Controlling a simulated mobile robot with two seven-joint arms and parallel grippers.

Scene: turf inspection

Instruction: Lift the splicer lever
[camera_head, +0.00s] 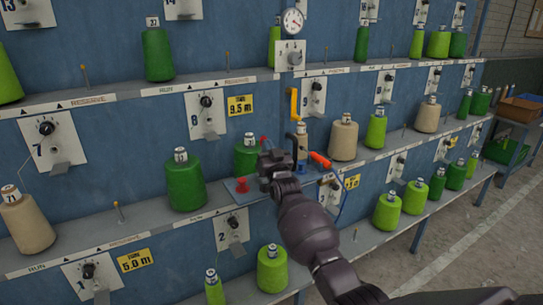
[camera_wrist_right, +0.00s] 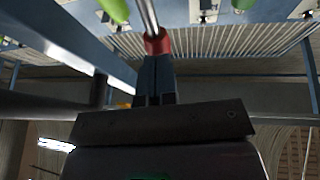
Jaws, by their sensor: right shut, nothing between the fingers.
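My right gripper (camera_head: 275,162) is in front of the blue machine face, just above a small blue shelf plate (camera_head: 238,184) that carries a red knob (camera_head: 241,188). An orange-red handle (camera_head: 320,160) sticks out just right of the gripper; I cannot tell whether it is the splicer lever. In the right wrist view the narrow dark fingers (camera_wrist_right: 155,80) are together with nothing between them. A red collar on a metal rod (camera_wrist_right: 156,43) shows right at their tips; whether they touch is unclear. The gripper hides part of the splicer area. My left gripper is not in view.
A yellow crank-like handle (camera_head: 293,105) stands above the gripper. Green yarn cones (camera_head: 186,182) and a beige cone (camera_head: 343,138) stand close on the shelves. A round gauge (camera_head: 292,21) is higher up. The floor (camera_head: 440,235) at the right is clear.

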